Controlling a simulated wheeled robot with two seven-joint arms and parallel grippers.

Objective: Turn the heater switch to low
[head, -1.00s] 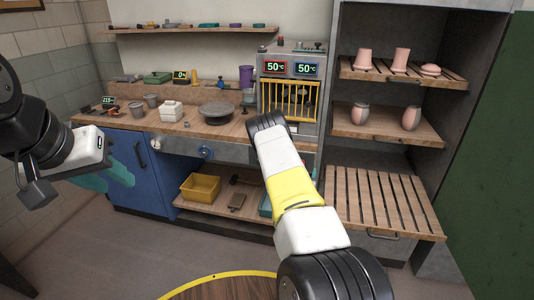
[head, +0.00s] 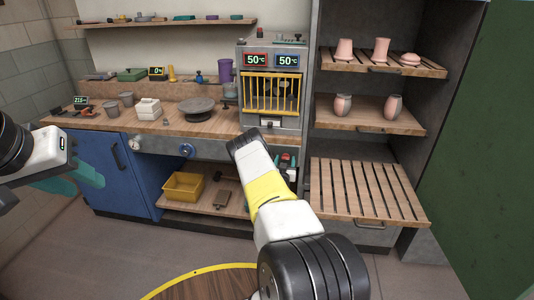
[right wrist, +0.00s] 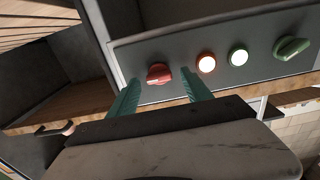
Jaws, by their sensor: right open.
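The heater cabinet (head: 272,60) has a yellow barred front and red and green displays, both reading 50 °C. In the right wrist view a grey panel (right wrist: 188,48) carries a red knob (right wrist: 159,74), a lit red lamp (right wrist: 206,62), a lit green lamp (right wrist: 238,57) and a green knob (right wrist: 290,47). My right gripper (right wrist: 159,78) is open, its teal fingers on either side of the red knob in the picture; I cannot tell if they touch it. Position markings are not readable. My left gripper (head: 85,176) hangs at the left, away from the cabinet.
The workbench (head: 220,120) holds a round wheel (head: 197,107), cups and a white block (head: 148,107). Slatted shelves (head: 365,190) at the right bear pink pots above. A yellow bin (head: 183,187) is on the low shelf. Floor in front is partly clear.

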